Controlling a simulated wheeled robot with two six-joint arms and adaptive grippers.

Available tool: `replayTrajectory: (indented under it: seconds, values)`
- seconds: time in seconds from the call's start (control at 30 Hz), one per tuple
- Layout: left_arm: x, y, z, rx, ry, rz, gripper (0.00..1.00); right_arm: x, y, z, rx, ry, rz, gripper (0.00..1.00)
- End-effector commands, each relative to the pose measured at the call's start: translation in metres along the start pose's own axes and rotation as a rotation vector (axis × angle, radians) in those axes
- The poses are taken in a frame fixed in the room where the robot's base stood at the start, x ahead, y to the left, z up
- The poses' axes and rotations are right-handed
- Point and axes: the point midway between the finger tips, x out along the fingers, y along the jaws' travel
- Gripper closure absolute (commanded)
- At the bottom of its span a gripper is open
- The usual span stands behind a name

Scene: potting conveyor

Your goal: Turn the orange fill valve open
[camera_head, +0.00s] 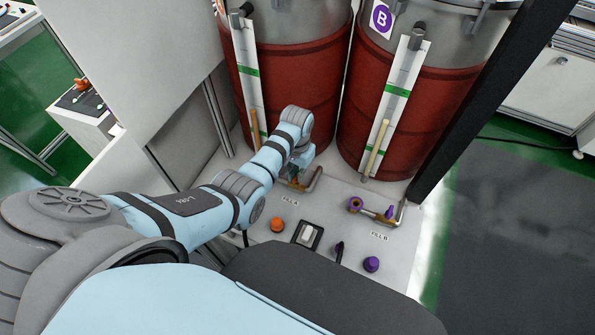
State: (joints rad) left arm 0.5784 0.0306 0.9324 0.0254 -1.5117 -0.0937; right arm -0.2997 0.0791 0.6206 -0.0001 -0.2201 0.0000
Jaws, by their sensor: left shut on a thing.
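My left gripper (296,178) reaches down to the fill fitting below the left drum and is mostly hidden by my own wrist. It is shut on the orange fill valve, of which only small orange-brown parts show around the fingers; the handle's angle cannot be told. A brass-coloured pipe (315,180) shows just right of the gripper. My right gripper is not in view.
Two red drums, left (294,85) and right (405,110), stand behind the panel (340,205). A purple valve (389,212) sits on the right pipe. An orange knob (277,225), a white switch (307,234) and a purple knob (371,264) are nearer. A black post (465,110) rises at right.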

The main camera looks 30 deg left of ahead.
Motion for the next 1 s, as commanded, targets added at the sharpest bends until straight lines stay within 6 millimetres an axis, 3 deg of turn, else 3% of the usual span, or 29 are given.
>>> replayTrajectory:
  seconds: [0.3,1.0]
  values:
    - [-0.0025,0.0002,-0.0009,0.263,0.002,0.000,1.00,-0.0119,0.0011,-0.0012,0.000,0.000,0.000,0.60]
    - [-0.0017,0.0001,-0.0018,0.929,0.005,-0.002,1.00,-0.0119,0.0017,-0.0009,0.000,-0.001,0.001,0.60]
